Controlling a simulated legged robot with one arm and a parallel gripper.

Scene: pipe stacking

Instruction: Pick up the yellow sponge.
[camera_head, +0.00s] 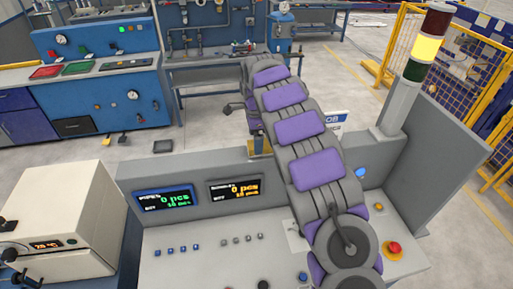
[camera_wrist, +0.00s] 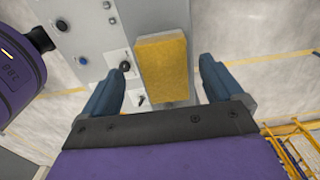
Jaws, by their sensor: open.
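The yellow sponge (camera_wrist: 162,70) is a rectangular block in the wrist view, on a light grey panel surface. My gripper (camera_wrist: 158,72) is open, with one blue-grey finger to the left of the sponge and the other to its right. Gaps show between the fingers and the sponge, and nothing is held. I cannot tell how far the fingertips are above it. In the head view my purple and grey arm reaches away over the console and hides much behind it. A small yellow patch (camera_head: 260,146) beside the arm there may be the sponge.
Knobs (camera_wrist: 125,66) and switches sit left of the sponge. The grey console (camera_head: 225,240) has two displays and a red button (camera_head: 394,248). A signal tower (camera_head: 427,50) stands right of the arm. A white box-shaped device (camera_head: 60,225) is at the left.

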